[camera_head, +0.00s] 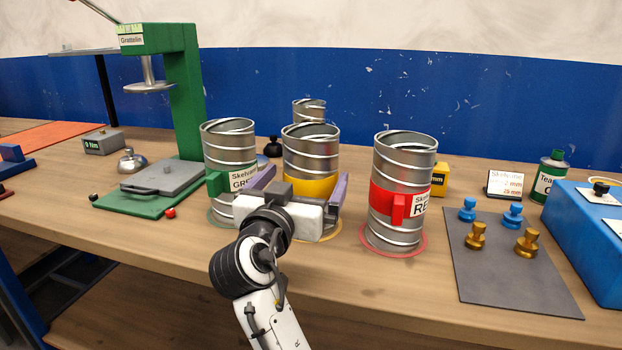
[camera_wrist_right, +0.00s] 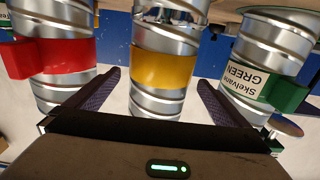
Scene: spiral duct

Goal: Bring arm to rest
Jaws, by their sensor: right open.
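My right gripper (camera_head: 300,186) is open, its purple fingers spread. It stands in front of the spiral duct with the yellow band (camera_head: 311,184), one finger to each side. In the right wrist view this duct (camera_wrist_right: 160,72) shows upside down between the fingertips (camera_wrist_right: 158,98), with gaps at both sides. The green-banded duct (camera_head: 229,140) stands just left of the gripper, and the red-banded duct (camera_head: 402,160) stands to its right. All three stand upright on coloured rings. My left gripper is not in view.
Another duct (camera_head: 309,109) stands behind the yellow one. A green press (camera_head: 185,90) is at the left. A grey mat (camera_head: 500,285) with blue and brass knobs and a blue box (camera_head: 590,235) are at the right. The wooden bench's (camera_head: 130,240) front left is clear.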

